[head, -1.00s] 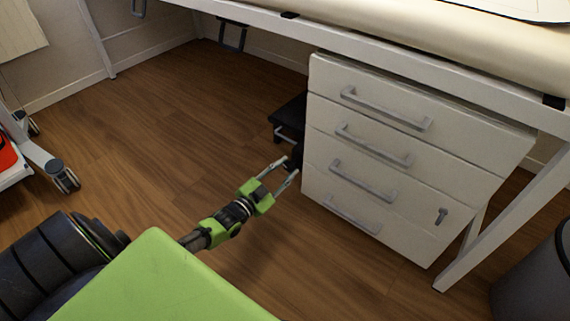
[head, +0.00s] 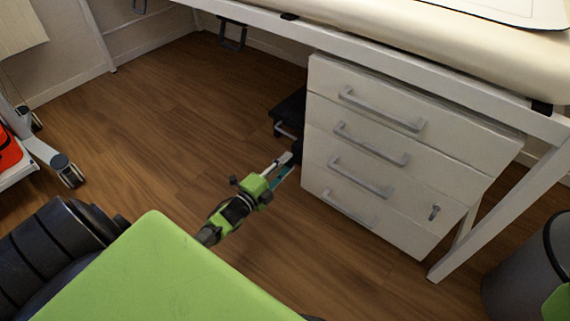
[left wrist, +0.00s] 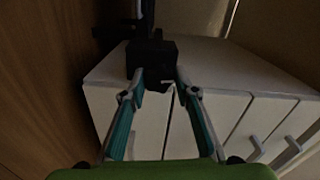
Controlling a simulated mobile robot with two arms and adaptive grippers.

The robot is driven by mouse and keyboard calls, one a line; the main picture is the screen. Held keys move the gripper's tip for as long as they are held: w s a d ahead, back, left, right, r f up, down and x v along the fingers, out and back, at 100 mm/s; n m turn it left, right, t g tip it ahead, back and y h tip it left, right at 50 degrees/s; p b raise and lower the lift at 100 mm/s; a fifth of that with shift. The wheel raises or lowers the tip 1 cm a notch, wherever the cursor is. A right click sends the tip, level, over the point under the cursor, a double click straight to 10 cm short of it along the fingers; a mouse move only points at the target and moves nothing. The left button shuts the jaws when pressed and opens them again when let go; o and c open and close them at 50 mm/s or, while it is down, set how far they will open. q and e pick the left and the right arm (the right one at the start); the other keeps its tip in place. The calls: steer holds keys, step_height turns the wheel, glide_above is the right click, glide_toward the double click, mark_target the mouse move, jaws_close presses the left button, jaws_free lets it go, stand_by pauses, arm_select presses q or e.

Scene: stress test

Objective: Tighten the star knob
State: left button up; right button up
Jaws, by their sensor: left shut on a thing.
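The star knob is the dark block-like thing (left wrist: 151,57) at the fingertips in the left wrist view. Its lobes cannot be made out in the shadow. In the head view a small black part (head: 297,150) shows at the fingertips, beside the left edge of the drawer cabinet. My left gripper (head: 287,161) reaches in from the lower left. In the left wrist view its fingertips (left wrist: 161,82) are on either side of the dark block, shut on it. The fingers and the cabinet hide part of the knob in the head view. My right gripper is not in view.
A white drawer cabinet (head: 390,150) stands right of the gripper, under a white-framed bench (head: 400,62). A black part (head: 288,112) shows behind it. A dark bin (head: 525,265) stands at lower right and a wheeled stand (head: 45,152) at left. The wooden floor between is clear.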

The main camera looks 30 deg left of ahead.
arm_select(q)
steer(key=shift+d+m, duration=0.1)
steer(key=shift+m, duration=0.7)
steer(key=o, duration=1.1)
steer(key=s+a, duration=0.1)
steer(key=s, duration=1.1)
